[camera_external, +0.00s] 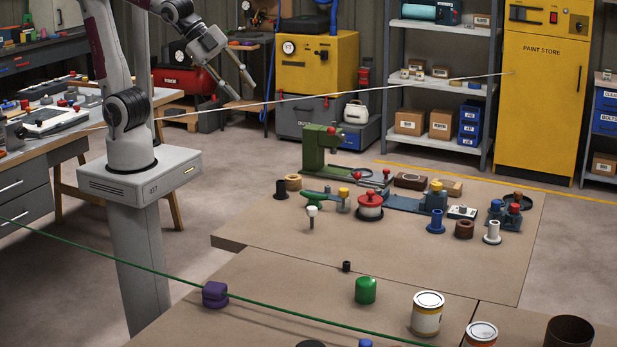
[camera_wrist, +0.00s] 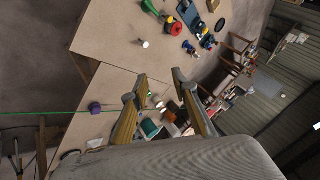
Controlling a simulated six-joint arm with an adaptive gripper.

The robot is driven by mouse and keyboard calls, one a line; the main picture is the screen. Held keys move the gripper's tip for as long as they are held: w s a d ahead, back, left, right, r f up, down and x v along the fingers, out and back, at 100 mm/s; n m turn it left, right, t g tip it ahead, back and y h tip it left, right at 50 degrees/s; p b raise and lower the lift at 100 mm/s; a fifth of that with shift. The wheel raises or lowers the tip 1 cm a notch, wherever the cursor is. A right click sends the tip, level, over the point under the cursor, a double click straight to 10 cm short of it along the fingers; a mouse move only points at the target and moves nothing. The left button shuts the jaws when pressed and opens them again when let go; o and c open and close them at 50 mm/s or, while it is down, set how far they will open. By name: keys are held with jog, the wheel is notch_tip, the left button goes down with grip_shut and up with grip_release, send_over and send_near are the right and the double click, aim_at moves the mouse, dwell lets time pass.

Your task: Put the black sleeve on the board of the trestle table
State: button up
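A black flanged sleeve (camera_external: 281,190) stands at the far left of the large brown board (camera_external: 270,235), beside a tan ring. A smaller black cylinder (camera_external: 346,266) stands near that board's front edge; I cannot tell for certain which is the named sleeve. I cannot make out either in the wrist view. A table with splayed wooden legs (camera_external: 171,208) stands at the left; its top is partly hidden by my arm. My gripper (camera_external: 238,84) is raised, away from both black pieces. Its fingers are apart and empty, also in the wrist view (camera_wrist: 160,75).
Blue (camera_external: 436,221) and white (camera_external: 493,232) flanged sleeves, a brown ring, a red-lidded pot and a green machine share the large board. A green cylinder (camera_external: 365,290), purple block (camera_external: 214,295) and paint cans (camera_external: 427,314) stand nearer. Green and pale lines cross the external view.

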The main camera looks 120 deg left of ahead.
jog(key=s+d+f+n, duration=0.1)
jog(key=s+n, duration=0.1)
jog(key=s, duration=0.3)
jog(key=s+d+f+n+g+h, duration=0.1)
jog(key=s+d+n, duration=0.1)
jog(key=s, duration=0.3)
jog(key=s+d+f+n+g, duration=0.1)
jog(key=s+n, duration=0.2)
jog(key=s, duration=0.2)
jog(key=shift+s+d+f+n+h, duration=0.25)
jog(key=shift+f+n+h, duration=0.1)
jog(key=shift+n+h, duration=0.05)
jog(key=shift+o, duration=0.6)
jog(key=w+a+f+t+y, duration=0.1)
jog(key=w+f+t, duration=0.15)
jog(key=w, duration=2.55)
jog(key=w+d+f+m+h, duration=0.1)
jog(key=w+d+f, duration=0.2)
jog(key=w+f, duration=0.3)
jog(key=w+d+f+m+h, duration=0.1)
jog(key=w+d+f, duration=0.2)
jog(key=w+f, duration=0.3)
jog(key=w+d+f+m+h, duration=0.1)
jog(key=w+d+f, duration=0.2)
jog(key=w+f, duration=0.3)
notch_tip(320, 180, down, 4)
jog(key=shift+w+r, duration=0.1)
jog(key=shift+d, duration=0.1)
